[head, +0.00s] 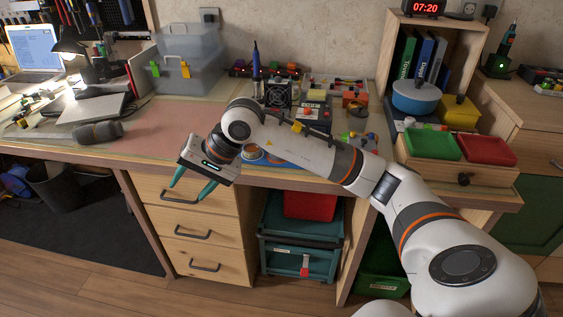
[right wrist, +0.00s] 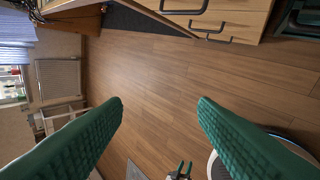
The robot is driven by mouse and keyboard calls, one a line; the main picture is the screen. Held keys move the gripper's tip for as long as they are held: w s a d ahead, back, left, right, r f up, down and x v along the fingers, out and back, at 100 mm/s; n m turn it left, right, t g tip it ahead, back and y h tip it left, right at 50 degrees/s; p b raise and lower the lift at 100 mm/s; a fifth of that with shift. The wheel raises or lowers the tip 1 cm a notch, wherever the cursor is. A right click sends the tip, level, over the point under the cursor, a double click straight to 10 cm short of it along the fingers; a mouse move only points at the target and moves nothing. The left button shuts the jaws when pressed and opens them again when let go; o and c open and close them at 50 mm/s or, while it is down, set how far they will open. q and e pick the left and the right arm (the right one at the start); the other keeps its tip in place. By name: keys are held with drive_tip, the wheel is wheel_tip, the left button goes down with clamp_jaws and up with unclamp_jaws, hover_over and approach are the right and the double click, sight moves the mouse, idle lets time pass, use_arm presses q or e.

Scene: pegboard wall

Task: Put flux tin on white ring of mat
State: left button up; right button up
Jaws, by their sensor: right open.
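My right gripper (head: 192,185) is open and empty, in front of the desk's front edge above the drawers. Its two green fingers also show wide apart in the right wrist view (right wrist: 160,105), with only floor between them. A blue mat (head: 290,156) lies on the desk, mostly hidden behind my right arm. I cannot make out a white ring on it. A small round orange-brown item (head: 252,153) shows by the gripper's wrist; I cannot tell if it is the flux tin. A small green-fingered gripper, seemingly my left, shows low in the right wrist view (right wrist: 180,170).
A pink mat (head: 150,135) covers the desk's left part and is mostly clear. A grey case (head: 187,65), a black fan box (head: 279,94) and small tools stand behind. A blue round box (head: 417,97) and green and red trays (head: 485,150) are at right.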

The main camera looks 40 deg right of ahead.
drive_tip(key=s+a+r+m+t+y, duration=0.2)
drive_tip(key=a+r+m+t+y, duration=0.1)
drive_tip(key=a+m+y, duration=0.95)
drive_tip(key=w+d+f+m+t+h, duration=0.2)
drive_tip(key=d+f+m+t+h, duration=0.4)
drive_tip(key=m, duration=0.9)
drive_tip(key=w+d+f+m+t+h, duration=0.1)
drive_tip(key=d+f+m+t+h, duration=0.5)
drive_tip(key=m, duration=0.9)
drive_tip(key=s+d+f+m+g+h, duration=0.2)
drive_tip(key=s+f+m+g+h, duration=0.1)
drive_tip(key=f+m, duration=0.3)
drive_tip(key=s+d+f+m+g+h, duration=0.2)
drive_tip(key=s+f+m+g+h, duration=0.15)
drive_tip(key=f, duration=0.45)
drive_tip(key=s+f+m+g, duration=0.5)
drive_tip(key=s+f, duration=0.3)
drive_tip(key=s, duration=0.2)
drive_tip(key=s+a+f+m+g, duration=0.1)
drive_tip(key=s+f+m+g, duration=0.4)
drive_tip(key=s+f, duration=0.3)
drive_tip(key=s, duration=0.3)
drive_tip(key=shift+s+f+m+g, duration=0.25)
drive_tip(key=shift+s+m+g, duration=0.05)
drive_tip(key=shift+m+g, duration=0.1)
drive_tip(key=shift+p, duration=0.3)
